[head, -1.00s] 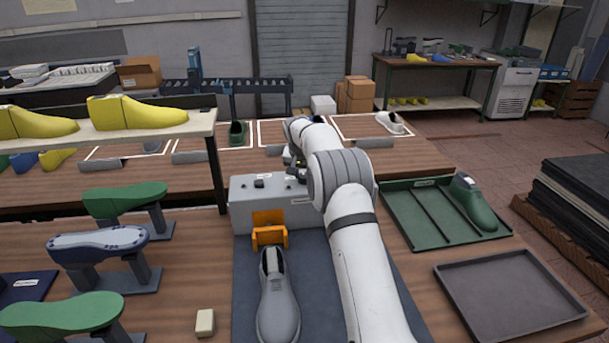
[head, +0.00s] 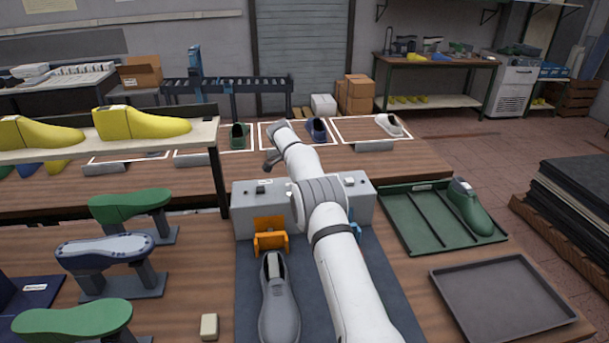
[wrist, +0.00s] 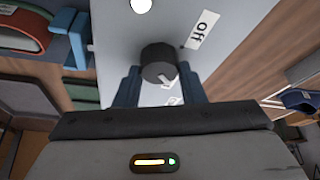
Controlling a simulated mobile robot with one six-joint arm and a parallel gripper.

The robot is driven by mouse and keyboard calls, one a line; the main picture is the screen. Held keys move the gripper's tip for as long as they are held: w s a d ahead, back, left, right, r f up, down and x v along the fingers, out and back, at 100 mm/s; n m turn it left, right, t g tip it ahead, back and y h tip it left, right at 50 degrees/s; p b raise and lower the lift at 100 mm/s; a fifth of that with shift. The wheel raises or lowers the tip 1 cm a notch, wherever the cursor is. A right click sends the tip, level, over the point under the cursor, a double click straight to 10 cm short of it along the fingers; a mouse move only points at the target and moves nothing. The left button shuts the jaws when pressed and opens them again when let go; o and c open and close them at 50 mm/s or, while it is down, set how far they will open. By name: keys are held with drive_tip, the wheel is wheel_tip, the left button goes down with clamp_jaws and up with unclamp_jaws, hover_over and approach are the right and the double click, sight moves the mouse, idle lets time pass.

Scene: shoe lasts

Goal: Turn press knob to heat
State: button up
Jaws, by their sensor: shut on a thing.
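The grey press box (head: 359,190) stands at the back of the dark mat, partly hidden behind my arm. In the wrist view its dark round knob (wrist: 157,60) sits between the blue-grey fingers of my gripper (wrist: 158,78), which is shut on it. A white mark on the knob points down, away from the "Off" label (wrist: 201,30) and toward a small, partly hidden label (wrist: 172,100) that I cannot read. My gripper and the knob are hidden in the head view.
An orange holder (head: 269,238) is at the box's front left, with a grey shoe (head: 279,305) before it. A blue holder (head: 355,229) is to the right, beside my arm. A green tray (head: 410,222) and an empty grey tray (head: 500,295) lie farther right.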

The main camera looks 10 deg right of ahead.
drive_tip(key=shift+m+p, duration=0.3)
drive_tip(key=shift+m, duration=0.1)
drive_tip(key=o, duration=1)
drive_tip(key=shift+a+r, duration=0.1)
drive_tip(key=v, duration=0.7)
drive_tip(key=shift+a+r+b, duration=0.1)
drive_tip(key=shift+r+b, duration=0.15)
drive_tip(key=shift+b, duration=0.05)
